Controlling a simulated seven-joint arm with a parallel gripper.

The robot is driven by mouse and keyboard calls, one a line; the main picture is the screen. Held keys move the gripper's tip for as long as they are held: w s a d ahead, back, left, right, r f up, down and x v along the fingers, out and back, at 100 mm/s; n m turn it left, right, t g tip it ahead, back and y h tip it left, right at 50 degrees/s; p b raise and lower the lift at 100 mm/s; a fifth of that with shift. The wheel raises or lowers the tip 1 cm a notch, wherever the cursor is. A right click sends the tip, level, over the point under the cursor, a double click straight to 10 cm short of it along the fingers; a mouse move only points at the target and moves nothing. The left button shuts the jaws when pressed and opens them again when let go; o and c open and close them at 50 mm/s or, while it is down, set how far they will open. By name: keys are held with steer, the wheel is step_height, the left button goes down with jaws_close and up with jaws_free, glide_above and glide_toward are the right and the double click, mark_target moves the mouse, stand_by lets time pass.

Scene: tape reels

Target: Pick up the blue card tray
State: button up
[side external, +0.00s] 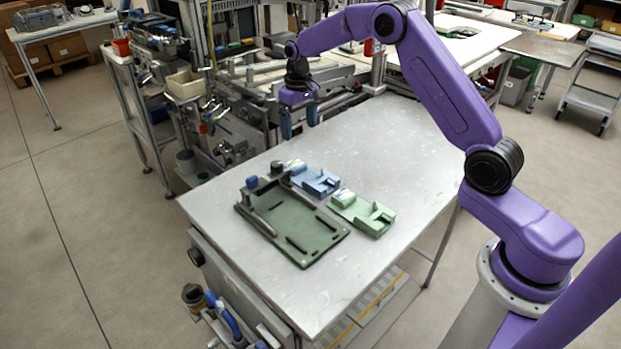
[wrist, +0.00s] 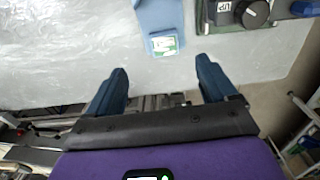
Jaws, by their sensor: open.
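The blue card tray (side external: 320,183) lies on the grey metal table, between a dark green fixture plate and a light green tray. In the wrist view its near end (wrist: 158,18), with a white and green label, shows at the top, and the rest is cut off by the frame. My gripper (side external: 299,125) is open and empty, above the table's far edge and behind the tray. In the wrist view my fingers (wrist: 161,70) are spread apart, with the tray's end beyond them and not between them.
The dark green fixture plate (side external: 315,242) has raised rails and knobs; its black knob (wrist: 256,13) shows at the wrist view's top right. The light green tray (side external: 372,220) sits close to the blue one. The table (side external: 410,135) is bare at the right. Machinery stands behind the table.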

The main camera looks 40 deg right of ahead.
glide_above(299, 166)
steer(key=f, duration=0.7)
steer(key=shift+d+f, duration=0.2)
steer(key=shift+f, duration=0.15)
steer(key=shift+a+f, duration=0.15)
steer(key=shift+f, duration=1.2)
steer(key=shift+a+f, duration=0.1)
steer(key=shift+f, duration=1.2)
steer(key=c, duration=1.3)
